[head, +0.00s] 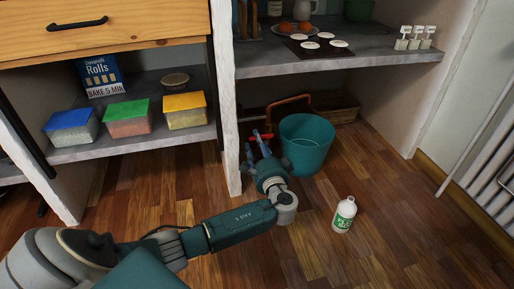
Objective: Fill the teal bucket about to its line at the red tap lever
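The teal bucket (312,150) stands upright on the wooden floor under the counter shelf, just right of the white wall end. A small red tap lever (267,136) shows left of the bucket, low beside the wall. My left gripper (260,143) reaches to the red lever from the front, with its fingertips at or very near it. I cannot tell whether the fingers touch it or how far apart they are. The tap's body and spout are mostly hidden behind the gripper. The bucket's inside looks teal and no water level or line can be made out. My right gripper is not in view.
A white bottle with a green label (344,214) stands on the floor right of my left arm. A wooden crate (338,108) and a brown-framed item are behind the bucket. The counter shelf (375,58) overhangs it. The floor at right is mostly clear.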

